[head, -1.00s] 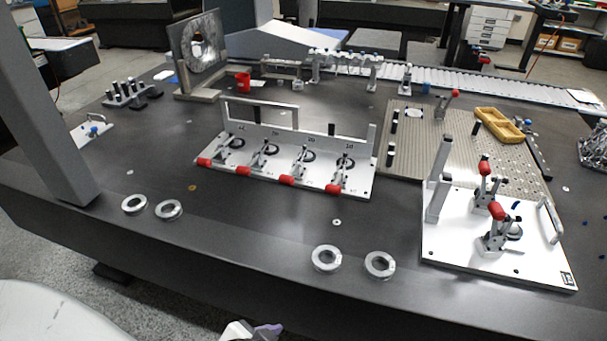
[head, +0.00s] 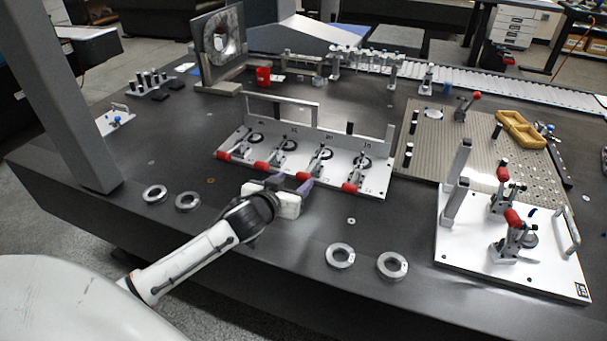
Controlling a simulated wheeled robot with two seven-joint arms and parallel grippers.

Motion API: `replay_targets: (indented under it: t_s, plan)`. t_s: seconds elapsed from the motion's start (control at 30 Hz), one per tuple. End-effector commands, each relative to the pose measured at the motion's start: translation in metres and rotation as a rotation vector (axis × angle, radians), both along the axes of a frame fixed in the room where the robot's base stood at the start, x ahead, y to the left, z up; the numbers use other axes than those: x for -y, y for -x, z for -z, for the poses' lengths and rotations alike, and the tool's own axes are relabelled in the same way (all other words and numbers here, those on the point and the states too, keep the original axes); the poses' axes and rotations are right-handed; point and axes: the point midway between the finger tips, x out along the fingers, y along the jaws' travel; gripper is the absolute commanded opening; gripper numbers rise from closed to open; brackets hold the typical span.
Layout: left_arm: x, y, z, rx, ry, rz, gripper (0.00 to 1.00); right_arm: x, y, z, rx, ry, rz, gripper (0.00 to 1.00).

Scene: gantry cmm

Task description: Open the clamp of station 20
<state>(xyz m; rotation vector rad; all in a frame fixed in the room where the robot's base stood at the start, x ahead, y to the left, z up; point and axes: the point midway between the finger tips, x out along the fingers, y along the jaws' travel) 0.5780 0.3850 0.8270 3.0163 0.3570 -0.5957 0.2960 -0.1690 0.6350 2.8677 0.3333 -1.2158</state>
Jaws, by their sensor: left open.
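A white clamp plate (head: 375,188) carries a row of several toggle clamps with red grips, all lying low toward the front edge. The third clamp from the left (head: 322,158), whose small label seems to read 20, has its red grip (head: 303,176) partly behind my gripper. My left gripper (head: 291,184) is open, its purple-grey fingers pointing at the plate's front edge beside that grip. I cannot tell whether a finger touches the grip. My right gripper is not in view.
Metal rings (head: 340,255) lie on the dark table (head: 270,270) in front of the plate. A second white plate (head: 470,250) with two red-handled clamps stands to the right. An upright frame (head: 285,103) rises behind the row. A grey column (head: 60,100) stands at left.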

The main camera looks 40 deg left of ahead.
Motion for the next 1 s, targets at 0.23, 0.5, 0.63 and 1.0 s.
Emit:
replay_targets:
  t_s: [0.23, 0.5, 0.63, 1.0]
  plan:
    - [-0.010, -0.041, 0.018, -0.001, -0.001, -0.001, 0.52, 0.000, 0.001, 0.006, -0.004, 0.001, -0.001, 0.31]
    - [-0.016, -0.068, 0.030, -0.002, 0.000, 0.000, 0.52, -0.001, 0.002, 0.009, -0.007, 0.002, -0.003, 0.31]
    - [-0.017, -0.072, 0.032, -0.002, 0.000, -0.001, 0.52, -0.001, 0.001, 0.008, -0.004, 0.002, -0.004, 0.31]
    - [-0.017, -0.072, 0.032, -0.002, 0.000, 0.000, 0.33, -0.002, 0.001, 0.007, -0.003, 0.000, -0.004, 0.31]
